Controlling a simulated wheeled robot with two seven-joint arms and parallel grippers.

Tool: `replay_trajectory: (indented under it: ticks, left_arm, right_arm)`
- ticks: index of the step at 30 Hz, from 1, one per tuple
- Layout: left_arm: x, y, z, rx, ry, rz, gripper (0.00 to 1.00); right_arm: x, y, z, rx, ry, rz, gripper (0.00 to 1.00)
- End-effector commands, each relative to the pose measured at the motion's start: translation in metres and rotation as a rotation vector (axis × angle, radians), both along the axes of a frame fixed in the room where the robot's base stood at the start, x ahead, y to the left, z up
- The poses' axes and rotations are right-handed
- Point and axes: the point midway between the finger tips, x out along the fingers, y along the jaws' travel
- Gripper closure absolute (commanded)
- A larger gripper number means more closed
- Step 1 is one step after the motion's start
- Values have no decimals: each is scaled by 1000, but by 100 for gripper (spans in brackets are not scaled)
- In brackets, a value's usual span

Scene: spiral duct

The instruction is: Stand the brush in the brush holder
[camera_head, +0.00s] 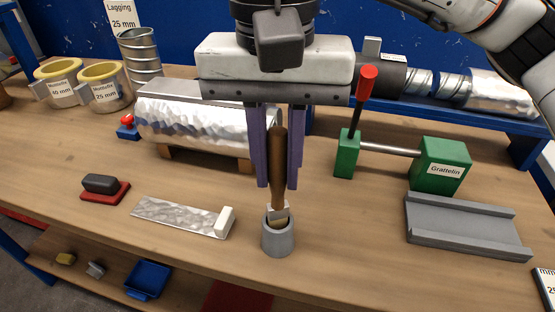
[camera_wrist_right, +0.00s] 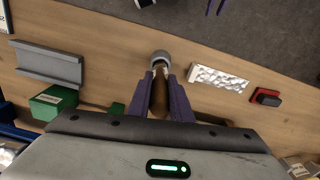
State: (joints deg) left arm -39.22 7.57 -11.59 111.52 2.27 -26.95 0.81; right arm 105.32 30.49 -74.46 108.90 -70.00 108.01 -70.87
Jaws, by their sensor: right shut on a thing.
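The brush (camera_head: 279,165) has a brown wooden handle and stands roughly upright, bristle end down. My right gripper (camera_head: 277,187) is shut on its handle, with one purple finger on each side. The grey, cup-like brush holder (camera_head: 278,240) stands on the bench directly below. The brush's pale lower end is at the holder's mouth and seems to dip inside; its tip is hidden. The wrist view also shows the handle (camera_wrist_right: 159,98) and the holder (camera_wrist_right: 161,58) in line. Purple slivers at that view's top edge look like my left gripper (camera_wrist_right: 215,6), mostly cut off.
A foil strip (camera_head: 180,216) and a dark block on a red base (camera_head: 104,188) lie left of the holder. A green clamp (camera_head: 440,165) and a grey channel (camera_head: 466,227) stand to the right. A foil-wrapped duct (camera_head: 195,122) lies behind. Bare wood surrounds the holder.

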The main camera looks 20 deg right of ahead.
Motion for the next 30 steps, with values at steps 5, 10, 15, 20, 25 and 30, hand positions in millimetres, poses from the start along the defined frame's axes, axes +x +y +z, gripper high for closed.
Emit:
replay_trajectory:
  ticks: [5,10,15,20,25,30]
  left_arm:
    - [0,-1,-4,-1,-1,-2,69]
    - [1,-2,-6,-1,-2,-3,69]
    - [2,-3,-7,-2,-5,-5,69]
    - [3,-4,-8,-3,-10,-6,69]
    - [5,-5,-8,-5,-15,-7,69]
    - [4,-6,-12,-4,-12,-9,69]
  right_arm:
    - [0,0,-6,0,0,0,100]
    - [0,0,-10,0,0,0,100]
    - [0,0,-14,0,0,0,100]
    - [0,0,-18,0,0,0,100]
    - [0,0,-23,0,0,0,100]
    - [0,0,-27,0,1,0,100]
